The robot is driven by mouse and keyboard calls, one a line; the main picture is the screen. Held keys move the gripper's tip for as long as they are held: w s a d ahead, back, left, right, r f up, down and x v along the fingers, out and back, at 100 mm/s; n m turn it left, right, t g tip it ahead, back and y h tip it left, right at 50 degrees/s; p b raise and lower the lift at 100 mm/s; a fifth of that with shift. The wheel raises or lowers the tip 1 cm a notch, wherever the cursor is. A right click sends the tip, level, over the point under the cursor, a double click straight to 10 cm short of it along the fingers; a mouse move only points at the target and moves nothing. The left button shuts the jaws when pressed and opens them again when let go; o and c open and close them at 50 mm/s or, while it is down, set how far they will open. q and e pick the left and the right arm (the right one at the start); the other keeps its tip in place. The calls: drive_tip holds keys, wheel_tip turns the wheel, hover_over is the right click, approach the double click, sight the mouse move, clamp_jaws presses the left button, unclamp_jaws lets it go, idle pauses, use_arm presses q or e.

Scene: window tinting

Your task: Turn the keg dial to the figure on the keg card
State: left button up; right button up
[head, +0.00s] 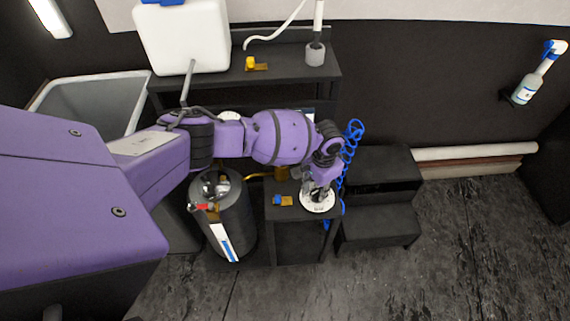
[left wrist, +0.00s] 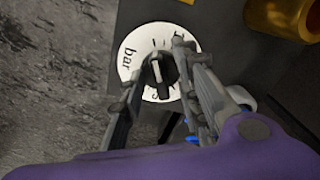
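The dial (head: 318,207) is a white disc on top of a small black stand in the head view. In the left wrist view the dial (left wrist: 129,72) shows the word "bar" and a dark knob (left wrist: 160,77) with a pale pointer line. My left gripper (head: 318,188) is right over the dial. In the left wrist view its fingers (left wrist: 166,52) are apart, one on each side of the knob; firm contact is not visible. The dark keg (head: 238,212) stands left of the stand. A white and blue card (head: 223,242) is on its front, its figure too small to read.
A small blue and brass part (head: 283,201) lies on the stand (head: 292,215) beside the dial. A coiled blue hose (head: 349,150) hangs behind my gripper. Black steps (head: 375,215) stand to the right. A shelf (head: 290,72) with a white tank (head: 183,38) is behind.

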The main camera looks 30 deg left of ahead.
use_arm(q)
drive_tip(key=shift+w+r, duration=0.15)
clamp_jaws()
use_arm(e)
drive_tip(key=shift+s+f, duration=0.2)
drive_tip(key=shift+s, duration=0.35)
